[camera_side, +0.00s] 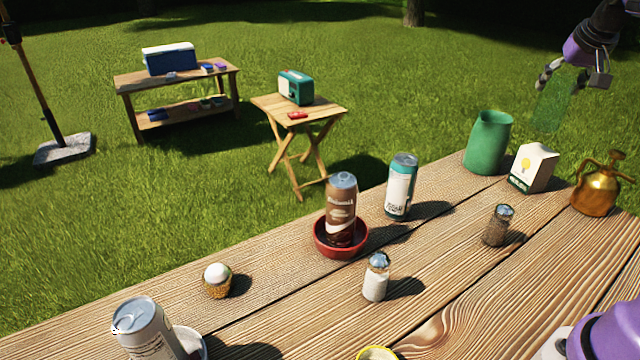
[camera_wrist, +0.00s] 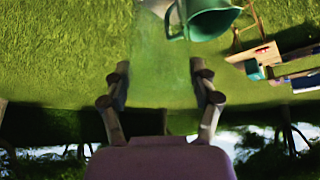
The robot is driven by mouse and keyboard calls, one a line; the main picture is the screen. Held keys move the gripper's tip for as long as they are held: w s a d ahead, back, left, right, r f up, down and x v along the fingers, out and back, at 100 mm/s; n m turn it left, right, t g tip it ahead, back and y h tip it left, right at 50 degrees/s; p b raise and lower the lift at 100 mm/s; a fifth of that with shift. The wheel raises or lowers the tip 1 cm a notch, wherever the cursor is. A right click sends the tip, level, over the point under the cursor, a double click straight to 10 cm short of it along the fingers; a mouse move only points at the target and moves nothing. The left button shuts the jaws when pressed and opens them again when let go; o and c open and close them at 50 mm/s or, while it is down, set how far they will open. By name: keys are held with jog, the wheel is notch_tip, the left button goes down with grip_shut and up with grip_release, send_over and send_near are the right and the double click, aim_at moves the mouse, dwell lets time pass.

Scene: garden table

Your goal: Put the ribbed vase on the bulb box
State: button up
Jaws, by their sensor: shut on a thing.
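My gripper (camera_side: 564,82) is at the upper right of the side view, shut on a see-through green ribbed vase (camera_side: 550,106). The vase hangs roughly upright in the air, with its lower end above the bulb box and a gap between them in the picture. In the wrist view the vase (camera_wrist: 162,70) is a faint green shape between the two fingers (camera_wrist: 160,82). The bulb box (camera_side: 533,168) is white with a yellow bulb picture and a sloped top, and stands on the table. A pale corner at the top of the wrist view may be this box.
A green jug (camera_side: 487,143) stands close left of the box; it also shows in the wrist view (camera_wrist: 208,18). A brass sprayer (camera_side: 597,185) stands to the right. A pepper shaker (camera_side: 497,225) and several cans and shakers stand nearer on the wooden table (camera_side: 440,275).

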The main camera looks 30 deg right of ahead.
aim_at(558, 107)
jog(key=shift+s+d+f, duration=0.3)
jog(key=shift+d+f, duration=0.25)
jog(key=shift+d, duration=0.3)
jog(key=shift+f, duration=2)
jog(key=shift+f, duration=0.15)
jog(key=o, duration=1.4)
jog(key=shift+o, duration=0.2)
